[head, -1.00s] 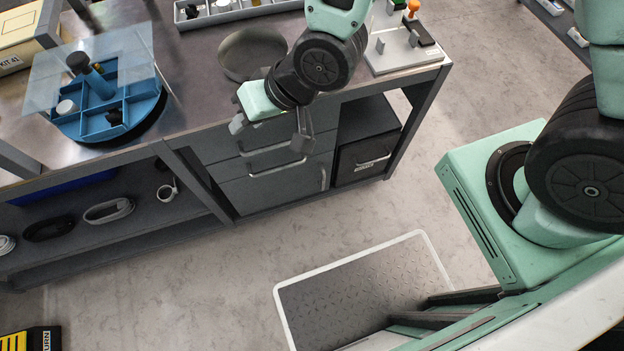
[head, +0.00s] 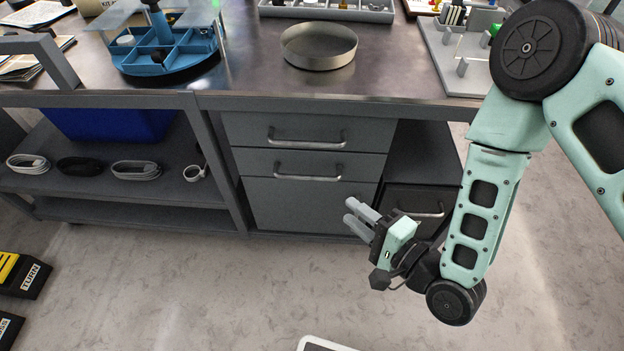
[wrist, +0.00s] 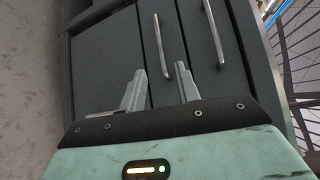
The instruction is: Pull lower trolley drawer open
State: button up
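The grey drawer unit under the bench has an upper drawer (head: 355,130) and a lower drawer (head: 255,163), both closed. The lower drawer's bar handle (head: 308,175) is fully visible in the head view and also shows in the wrist view (wrist: 160,45). A larger grey front panel (head: 290,208) is below it. My gripper (head: 350,212) is open and empty, in front of the unit's lower right side in the head view. In the wrist view my gripper (wrist: 160,72) has its fingers apart, with the lower handle between and beyond them; I see no contact.
The bench top (head: 400,85) overhangs the unit. A dark box with a handle (head: 405,200) sits right of the drawers, partly behind my gripper. Coiled cables (head: 136,170) lie on the left shelf (head: 90,190). The floor (head: 220,285) before the drawers is clear.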

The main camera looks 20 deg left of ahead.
aim_at(305, 177)
jog(key=b+x, duration=0.2)
jog(key=x, duration=1.3)
jog(key=shift+a, duration=0.1)
grip_shut()
